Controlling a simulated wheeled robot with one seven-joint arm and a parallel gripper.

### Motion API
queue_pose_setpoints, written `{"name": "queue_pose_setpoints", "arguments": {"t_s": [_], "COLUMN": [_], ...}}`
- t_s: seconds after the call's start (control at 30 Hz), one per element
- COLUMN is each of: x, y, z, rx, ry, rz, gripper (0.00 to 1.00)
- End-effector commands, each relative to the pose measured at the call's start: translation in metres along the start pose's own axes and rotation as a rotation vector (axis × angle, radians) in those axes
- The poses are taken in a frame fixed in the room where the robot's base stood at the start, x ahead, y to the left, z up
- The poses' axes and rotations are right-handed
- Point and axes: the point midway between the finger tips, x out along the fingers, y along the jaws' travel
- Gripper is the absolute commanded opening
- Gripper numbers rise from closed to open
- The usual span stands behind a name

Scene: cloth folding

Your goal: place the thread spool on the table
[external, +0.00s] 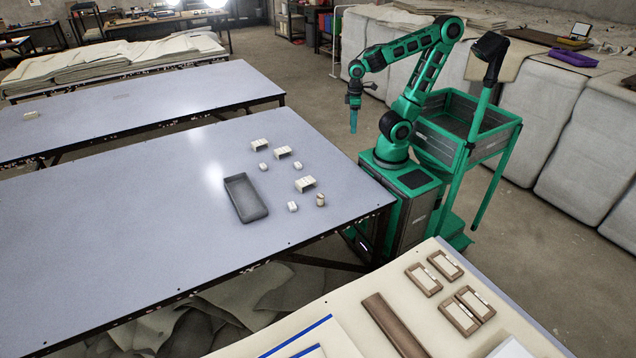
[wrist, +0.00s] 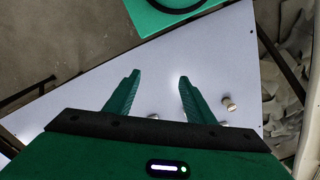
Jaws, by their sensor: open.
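The thread spool (external: 320,199) is a small tan cylinder standing on the grey-blue table (external: 150,200) near its right end. It also shows in the wrist view (wrist: 229,103), to the right of the right finger and apart from it. My gripper (external: 354,127) is raised well above the table level, pointing down. In the wrist view my gripper (wrist: 158,76) has its two green fingers spread, with only bare tabletop between the tips. It holds nothing.
A dark shallow tray (external: 233,212) lies left of the spool. Several pale brackets and small white blocks are close by, including a white block (external: 292,207) beside the spool. Another table (external: 450,340) in front holds brown frames. The left part of the spool's table is clear.

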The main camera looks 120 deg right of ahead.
Motion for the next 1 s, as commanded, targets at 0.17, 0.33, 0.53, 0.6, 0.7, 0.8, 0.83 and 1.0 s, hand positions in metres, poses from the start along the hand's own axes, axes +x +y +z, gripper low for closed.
{"name": "queue_pose_setpoints", "arguments": {"t_s": [0.17, 0.33, 0.53, 0.6, 0.7, 0.8, 0.83, 1.0], "x": [-0.001, 0.005, 0.026, 0.036, 0.054, 0.071, 0.075, 0.093], "y": [-0.018, -0.063, -0.135, -0.163, -0.204, -0.241, -0.250, -0.286], "z": [-0.026, -0.071, -0.116, -0.127, -0.139, -0.145, -0.146, -0.147], "rx": [0.098, 0.297, 0.546, 0.632, 0.753, 0.862, 0.891, 1.000], "ry": [0.005, 0.025, 0.044, 0.046, 0.043, 0.034, 0.031, 0.014], "rz": [0.024, 0.050, 0.050, 0.044, 0.033, 0.020, 0.016, 0.003], "gripper": [0.50, 0.50, 0.50, 0.50, 0.50, 0.50, 0.50, 0.50]}}
